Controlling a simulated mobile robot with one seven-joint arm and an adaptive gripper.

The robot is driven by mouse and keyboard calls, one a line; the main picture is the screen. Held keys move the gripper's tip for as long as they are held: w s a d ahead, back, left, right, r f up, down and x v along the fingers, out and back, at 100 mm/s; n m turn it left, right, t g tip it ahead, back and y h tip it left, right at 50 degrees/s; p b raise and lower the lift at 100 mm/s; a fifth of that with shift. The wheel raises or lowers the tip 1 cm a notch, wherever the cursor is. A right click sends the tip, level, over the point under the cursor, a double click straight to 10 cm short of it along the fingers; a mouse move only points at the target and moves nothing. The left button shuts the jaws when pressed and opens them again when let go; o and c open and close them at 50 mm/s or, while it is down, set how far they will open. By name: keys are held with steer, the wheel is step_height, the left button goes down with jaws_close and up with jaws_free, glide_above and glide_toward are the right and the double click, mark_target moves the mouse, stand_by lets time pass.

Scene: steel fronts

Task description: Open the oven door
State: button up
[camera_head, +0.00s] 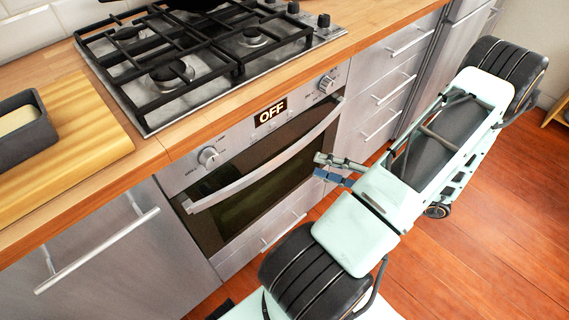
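The oven door (250,198) is dark glass in a steel front below the cooktop, and it looks shut. Its long curved steel handle (268,165) runs across the top of the door, rising to the right. My gripper (317,166) is in front of the right part of the oven, to the right of and below the handle in the picture. Its two fingers point left toward the oven front and show a gap between them. Nothing is seen between them. I cannot tell its exact distance from the door.
The control panel has two knobs and a display (270,112) reading OFF. A drawer handle (284,230) sits below the oven. Steel drawers (385,85) stand right, a cabinet handle (97,250) left. The wooden floor (480,255) is clear at right.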

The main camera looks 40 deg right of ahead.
mark_target(289, 156)
steer(key=shift+m+t, duration=0.3)
steer(key=shift+t, duration=0.1)
steer(key=b+x, duration=0.1)
steer(key=x, duration=0.9)
steer(key=shift+w+a+f+b, duration=0.15)
steer(key=shift+w+a+b, duration=0.05)
steer(key=shift+w+b, duration=0.15)
jaws_close()
